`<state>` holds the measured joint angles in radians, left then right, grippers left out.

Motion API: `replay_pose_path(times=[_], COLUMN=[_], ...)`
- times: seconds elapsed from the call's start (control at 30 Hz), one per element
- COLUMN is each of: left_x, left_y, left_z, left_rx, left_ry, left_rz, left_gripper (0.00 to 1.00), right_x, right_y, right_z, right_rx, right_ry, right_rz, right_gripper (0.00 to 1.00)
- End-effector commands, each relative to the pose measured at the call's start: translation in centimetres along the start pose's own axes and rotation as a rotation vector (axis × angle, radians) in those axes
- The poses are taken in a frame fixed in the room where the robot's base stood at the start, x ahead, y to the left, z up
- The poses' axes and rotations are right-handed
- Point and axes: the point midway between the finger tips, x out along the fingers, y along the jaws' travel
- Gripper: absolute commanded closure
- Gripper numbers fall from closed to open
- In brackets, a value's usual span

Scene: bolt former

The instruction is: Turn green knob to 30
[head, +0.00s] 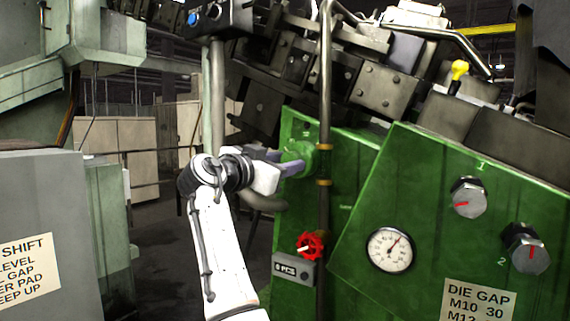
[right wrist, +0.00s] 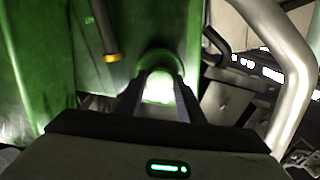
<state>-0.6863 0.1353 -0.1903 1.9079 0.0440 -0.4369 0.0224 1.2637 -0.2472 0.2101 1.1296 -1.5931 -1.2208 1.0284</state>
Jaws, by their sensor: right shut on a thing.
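The green knob (head: 301,150) sits on the green machine panel in the middle of the head view. My right gripper (head: 283,162) reaches it from the left, with its fingers at the knob. In the right wrist view the two dark fingers (right wrist: 160,90) are on either side of the knob (right wrist: 158,86), which is brightly lit there. The gripper is shut on the knob. Part of the knob is hidden by the fingers, and I cannot read its setting or any scale around it. My left gripper is not in view.
A vertical pipe (head: 325,100) runs just right of the knob. Below are a red handwheel (head: 310,244) and a small counter box (head: 293,270). A gauge (head: 390,249) and two grey knobs with red marks, 1 (head: 468,197) and 2 (head: 526,249), are on the right panel.

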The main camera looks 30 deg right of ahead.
Motion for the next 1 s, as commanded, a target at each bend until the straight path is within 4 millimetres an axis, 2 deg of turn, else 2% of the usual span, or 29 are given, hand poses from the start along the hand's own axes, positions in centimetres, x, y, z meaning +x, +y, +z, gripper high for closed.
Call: replay_pose_path(times=[0.4,0.7,1.0], left_x=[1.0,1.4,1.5], left_y=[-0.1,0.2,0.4], left_z=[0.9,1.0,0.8], left_rx=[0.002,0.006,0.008], left_ry=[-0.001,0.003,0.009], left_rz=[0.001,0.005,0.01], left_gripper=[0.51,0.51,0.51], right_x=[0.0,0.0,0.0], right_y=[0.1,0.1,0.1], right_z=[0.2,0.2,0.1], right_rx=[0.294,0.533,0.689], right_ry=[0.0,-0.001,-0.001], right_rz=[0.001,0.001,0.002], right_gripper=[0.88,0.88,0.88])
